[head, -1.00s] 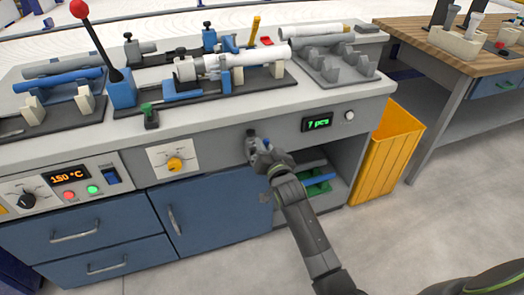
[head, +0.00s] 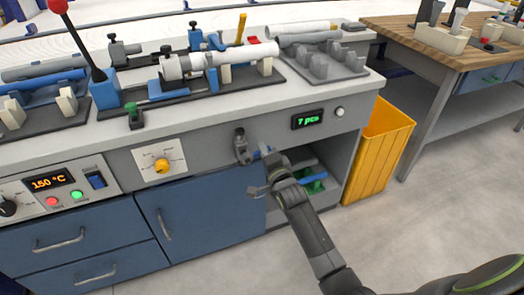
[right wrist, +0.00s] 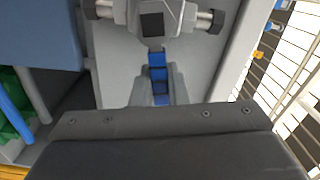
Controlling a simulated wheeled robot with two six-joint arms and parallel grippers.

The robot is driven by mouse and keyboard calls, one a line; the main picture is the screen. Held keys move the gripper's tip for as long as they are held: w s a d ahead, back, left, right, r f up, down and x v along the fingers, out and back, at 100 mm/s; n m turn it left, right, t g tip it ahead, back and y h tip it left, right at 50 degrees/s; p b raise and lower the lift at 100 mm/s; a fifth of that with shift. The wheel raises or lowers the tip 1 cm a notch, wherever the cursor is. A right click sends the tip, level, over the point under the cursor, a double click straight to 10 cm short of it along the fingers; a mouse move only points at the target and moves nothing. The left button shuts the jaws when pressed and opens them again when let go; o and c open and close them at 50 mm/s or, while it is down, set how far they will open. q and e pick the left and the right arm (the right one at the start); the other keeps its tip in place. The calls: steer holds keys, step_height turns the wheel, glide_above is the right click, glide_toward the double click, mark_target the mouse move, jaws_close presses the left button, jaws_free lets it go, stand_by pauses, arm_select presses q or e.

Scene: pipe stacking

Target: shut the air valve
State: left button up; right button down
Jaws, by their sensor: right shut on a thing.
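The air valve (head: 241,146) is a small grey metal fitting on the bench's front panel, between the yellow knob and the "7 pcs" display. Its blue lever (head: 264,149) sticks out to the right of the body in the head view. My right gripper (head: 267,157) is at this lever, to the right of the valve body. In the right wrist view, the valve body (right wrist: 152,20) is at the top, and the blue lever (right wrist: 158,73) lies between the two fingers (right wrist: 160,90), which are shut on it. My left gripper is not in view.
An open shelf with green and blue things (head: 313,180) is right of my gripper. A yellow bin (head: 378,150) stands beside the bench. A blue cabinet door (head: 200,220) is below the valve. The bench top (head: 220,112) holds pipes and fixtures.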

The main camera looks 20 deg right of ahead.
arm_select(q)
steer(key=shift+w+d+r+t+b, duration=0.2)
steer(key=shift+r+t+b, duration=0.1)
steer(key=shift+b, duration=0.1)
arm_select(e)
steer(key=shift+d+f+m, duration=0.1)
steer(key=shift+f+m, duration=0.45)
steer(key=shift+m, duration=0.55)
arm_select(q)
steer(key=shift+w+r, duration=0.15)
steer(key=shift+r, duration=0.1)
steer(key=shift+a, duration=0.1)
arm_select(e)
steer(key=c, duration=1.4)
jaws_free()
steer(key=shift+f, duration=0.1)
steer(key=shift+c, duration=0.2)
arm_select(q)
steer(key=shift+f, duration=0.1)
